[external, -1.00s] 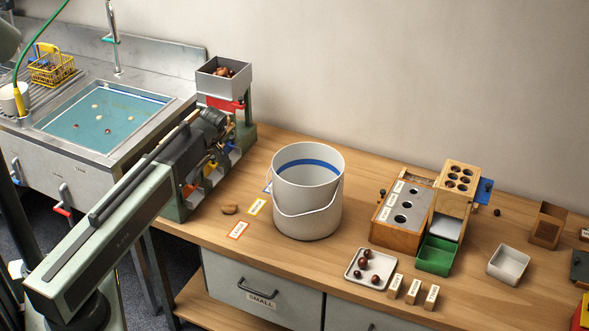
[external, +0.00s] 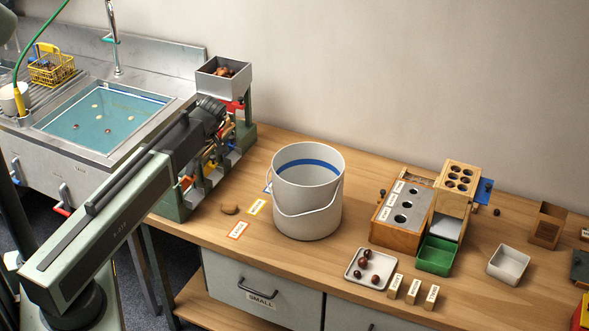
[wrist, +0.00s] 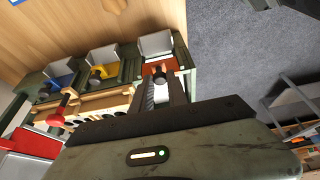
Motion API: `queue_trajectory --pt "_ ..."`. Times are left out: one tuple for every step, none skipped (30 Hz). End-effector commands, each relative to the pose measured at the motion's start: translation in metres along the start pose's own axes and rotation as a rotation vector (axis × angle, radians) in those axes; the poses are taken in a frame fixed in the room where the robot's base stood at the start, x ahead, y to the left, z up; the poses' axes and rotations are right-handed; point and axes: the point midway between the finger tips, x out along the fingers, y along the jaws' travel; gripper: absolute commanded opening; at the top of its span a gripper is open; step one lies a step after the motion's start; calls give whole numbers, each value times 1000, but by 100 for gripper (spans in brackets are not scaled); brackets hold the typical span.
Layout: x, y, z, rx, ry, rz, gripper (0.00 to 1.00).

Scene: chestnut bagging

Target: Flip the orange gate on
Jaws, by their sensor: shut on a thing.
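The orange gate (wrist: 160,68) is the rightmost of three coloured gates on the green sorting machine (wrist: 125,72) in the wrist view. A dark knob stands at its middle. My gripper (wrist: 162,80) reaches to this knob and is shut on it. The fingers partly hide the gate's lower part. The yellow gate (wrist: 103,74) and the blue gate (wrist: 62,82) are to its left, each with a dark knob. In the external view my arm covers much of the machine (external: 245,135), and my fingertips are hidden there.
A hopper of chestnuts (external: 224,82) tops the machine. A red handle (wrist: 57,112) juts out near my gripper. A white bucket (external: 308,205) stands to the right on the wooden bench (external: 330,260), with label cards (external: 238,230) beside the machine. A sink (external: 100,115) is at left.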

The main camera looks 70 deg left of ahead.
Motion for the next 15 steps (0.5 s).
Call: queue_trajectory --pt "-7 0 -2 0 0 1 0" --pt "-6 0 -2 0 0 1 0" --pt "-5 0 -2 1 0 1 0" --pt "-4 0 -2 0 1 1 0" --pt "-4 0 -1 0 1 1 0" --pt "-4 0 -2 0 1 1 0" --pt "-4 0 -2 0 1 1 0" --pt "-4 0 -2 0 2 1 0" --pt "-4 0 -2 0 2 1 21" --pt "-4 0 -2 0 2 1 30" --pt "-4 0 -2 0 2 1 38" --pt "-4 0 -2 0 2 1 41" --pt "-4 0 -2 0 2 1 41" --pt "-4 0 -2 0 1 1 41" --pt "-4 0 -2 0 1 1 41"
